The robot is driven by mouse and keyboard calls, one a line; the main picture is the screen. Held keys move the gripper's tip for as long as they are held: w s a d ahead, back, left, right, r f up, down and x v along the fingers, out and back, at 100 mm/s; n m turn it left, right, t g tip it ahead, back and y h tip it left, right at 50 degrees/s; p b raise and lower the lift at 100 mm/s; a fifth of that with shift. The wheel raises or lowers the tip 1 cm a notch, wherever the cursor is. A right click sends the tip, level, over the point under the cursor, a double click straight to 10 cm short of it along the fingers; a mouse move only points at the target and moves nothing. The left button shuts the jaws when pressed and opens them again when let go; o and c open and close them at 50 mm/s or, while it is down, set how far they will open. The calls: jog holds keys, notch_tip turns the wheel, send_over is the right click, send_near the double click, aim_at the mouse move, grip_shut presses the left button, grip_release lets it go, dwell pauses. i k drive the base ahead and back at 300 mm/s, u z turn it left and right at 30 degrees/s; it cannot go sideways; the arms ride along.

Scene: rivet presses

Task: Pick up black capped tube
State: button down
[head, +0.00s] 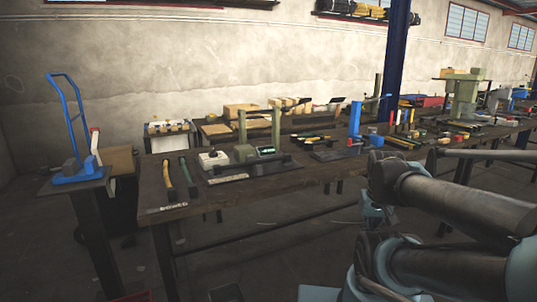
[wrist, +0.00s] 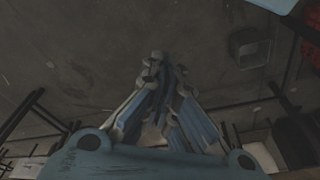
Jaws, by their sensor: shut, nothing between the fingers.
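I cannot pick out a black capped tube for certain in either view; the things on the workbench (head: 225,194) are small and dark in the head view. A short dark green cylinder-like thing (head: 266,151) lies by the green press (head: 244,152) on the bench, but I cannot tell if it is the tube. My gripper (wrist: 166,62) is shut and empty in the wrist view, with bare floor beyond its fingertips.
Hammers (head: 168,180) lie at the bench's left end, beside a white box (head: 213,159). A blue press (head: 355,119) stands farther right. A blue-handled tool (head: 75,166) stands on a separate stand at left. A grey square bin (wrist: 250,46) is on the floor in the wrist view.

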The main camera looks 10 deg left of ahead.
aim_at(217, 169)
jog(key=u, duration=0.05)
jog(key=k, duration=0.5)
jog(key=z, duration=1)
jog(key=i, duration=0.7)
jog(key=u, duration=1.05)
